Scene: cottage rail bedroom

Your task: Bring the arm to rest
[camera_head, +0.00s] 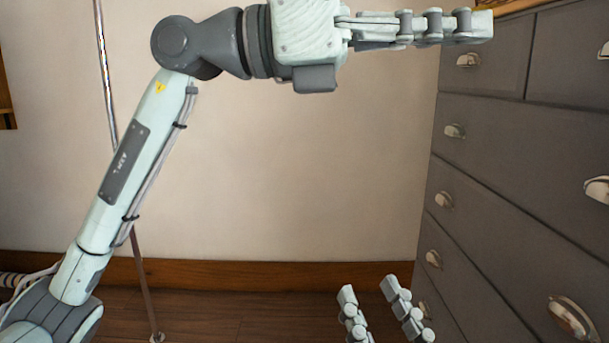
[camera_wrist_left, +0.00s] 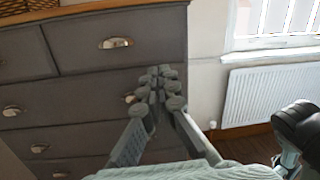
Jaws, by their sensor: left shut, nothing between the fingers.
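My left arm rises from the lower left of the head view, bends at the top and reaches right. Its gripper (camera_head: 482,26) is level, shut and empty, in front of the top of the grey chest of drawers (camera_head: 500,130). In the left wrist view the left gripper's fingers (camera_wrist_left: 162,74) are closed together, with the chest of drawers (camera_wrist_left: 75,90) behind them. I cannot tell how far they are from it. My right gripper (camera_head: 369,289) shows at the bottom of the head view, pointing up, its fingers apart with nothing between them.
The chest has metal cup handles (camera_head: 573,317) that stick out. A bare wall (camera_head: 300,180) and wooden skirting (camera_head: 250,275) lie behind. A thin metal pole (camera_head: 107,75) stands at left. A radiator (camera_wrist_left: 265,95) and window (camera_wrist_left: 275,20) show right of the chest in the wrist view.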

